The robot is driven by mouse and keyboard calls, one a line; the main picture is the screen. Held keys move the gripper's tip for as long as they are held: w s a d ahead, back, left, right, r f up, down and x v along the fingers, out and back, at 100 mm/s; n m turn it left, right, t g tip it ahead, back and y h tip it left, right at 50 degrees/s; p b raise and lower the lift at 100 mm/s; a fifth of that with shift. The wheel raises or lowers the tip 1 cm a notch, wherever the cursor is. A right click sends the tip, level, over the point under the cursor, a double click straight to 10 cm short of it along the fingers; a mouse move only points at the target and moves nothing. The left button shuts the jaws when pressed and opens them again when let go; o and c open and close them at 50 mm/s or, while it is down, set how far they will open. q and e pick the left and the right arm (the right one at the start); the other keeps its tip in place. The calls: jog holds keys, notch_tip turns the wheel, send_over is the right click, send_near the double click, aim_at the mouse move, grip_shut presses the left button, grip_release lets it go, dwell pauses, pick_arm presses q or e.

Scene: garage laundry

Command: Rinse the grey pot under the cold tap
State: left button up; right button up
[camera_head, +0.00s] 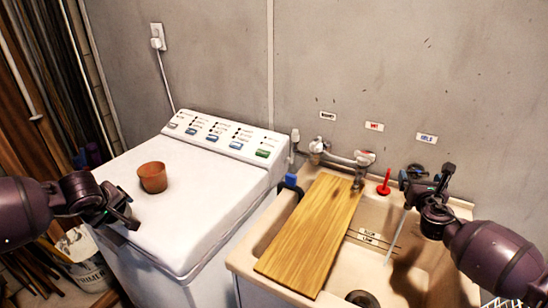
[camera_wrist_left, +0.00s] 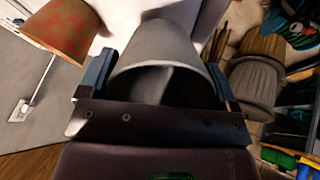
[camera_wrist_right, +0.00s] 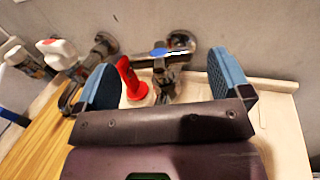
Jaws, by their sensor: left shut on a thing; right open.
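The grey pot (camera_wrist_left: 160,50) is in my left gripper (camera_wrist_left: 157,75), between its two fingers, with its open mouth toward the left wrist camera. In the head view my left gripper (camera_head: 122,214) is beside the washer's left edge, and I cannot make out the pot there. My right gripper (camera_head: 442,184) is open and empty at the cold tap, under the blue-lettered label (camera_head: 427,138). A thin stream of water (camera_head: 396,238) falls there into the sink (camera_head: 462,285). The right wrist view shows a chrome tap with a blue cap (camera_wrist_right: 158,52) ahead between the open fingers.
A terracotta pot (camera_head: 152,178) stands on the white washer (camera_head: 185,225). A wooden board (camera_head: 312,235) covers the sink's left part. A red upright object (camera_head: 384,183) stands on the sink's back ledge, beside the mixer tap (camera_head: 340,158). The drain (camera_head: 362,299) is at the front.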

jog(key=shift+w+d, duration=0.1)
jog(key=shift+w, duration=0.15)
jog(key=shift+c, duration=0.3)
jog(key=c, duration=0.9)
pick_arm(q)
notch_tip(320, 180, up, 3)
jog(key=shift+r+p, duration=0.15)
jog(key=shift+p, duration=1.05)
pick_arm(e)
jog(key=shift+w+a+r+m+g+h, duration=0.1)
jog(key=shift+a+r+m+g+h, duration=0.1)
jog(key=shift+m+h, duration=0.35)
jog(key=shift+a+r+m+g+h, duration=0.1)
jog(key=shift+m+g+h, duration=0.2)
jog(key=shift+h, duration=0.35)
pick_arm(q)
jog(key=shift+r+p, duration=0.5)
jog(key=shift+r, duration=0.1)
pick_arm(e)
jog(key=shift+o, duration=0.2)
jog(key=shift+m+g+h, duration=0.3)
jog(key=shift+m+h, duration=0.35)
jog(key=shift+h, duration=0.35)
pick_arm(q)
jog(key=shift+r, duration=0.15)
pick_arm(e)
jog(key=shift+f+m+g+h, duration=0.2)
jog(key=shift+m+g+h, duration=0.2)
jog(key=shift+h, duration=0.1)
jog(key=o, duration=0.9)
